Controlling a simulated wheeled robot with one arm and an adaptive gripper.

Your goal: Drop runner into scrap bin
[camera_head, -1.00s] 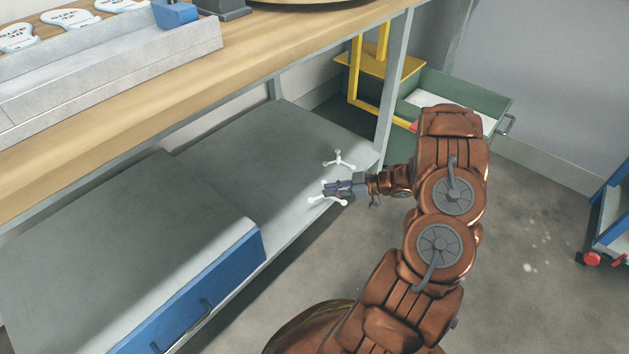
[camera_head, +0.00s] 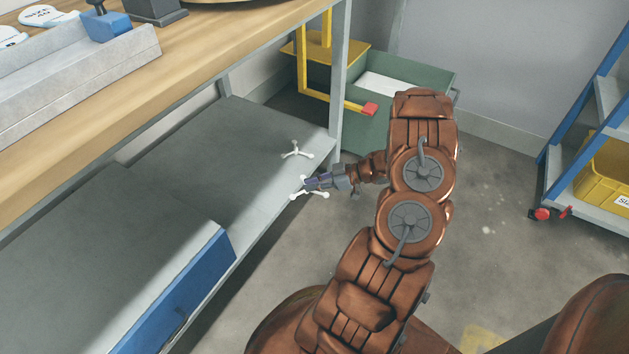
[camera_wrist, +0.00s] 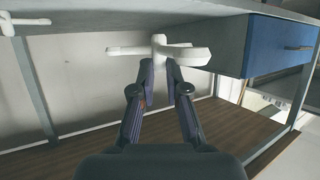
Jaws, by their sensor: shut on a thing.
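My gripper (camera_head: 314,183) is shut on a white branched runner (camera_head: 312,194). It holds the runner at the front edge of the lower grey shelf (camera_head: 170,160); I cannot tell its height there. In the wrist view the gripper's fingertips (camera_wrist: 160,68) meet the held runner (camera_wrist: 196,56) at its middle. A second white runner (camera_head: 297,150) lies on the shelf behind; it shows at the upper left of the wrist view (camera_wrist: 10,24). A green open bin (camera_head: 395,125) with something white inside stands beyond the bench end. No scrap label is readable.
A yellow bracket (camera_head: 312,75) with a red tip (camera_head: 370,108) stands by the green bin. A bench leg (camera_head: 341,85) is between shelf and bin. A blue-fronted drawer (camera_head: 185,295) is at lower left. A blue rack with a yellow bin (camera_head: 605,175) stands right. Floor between is clear.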

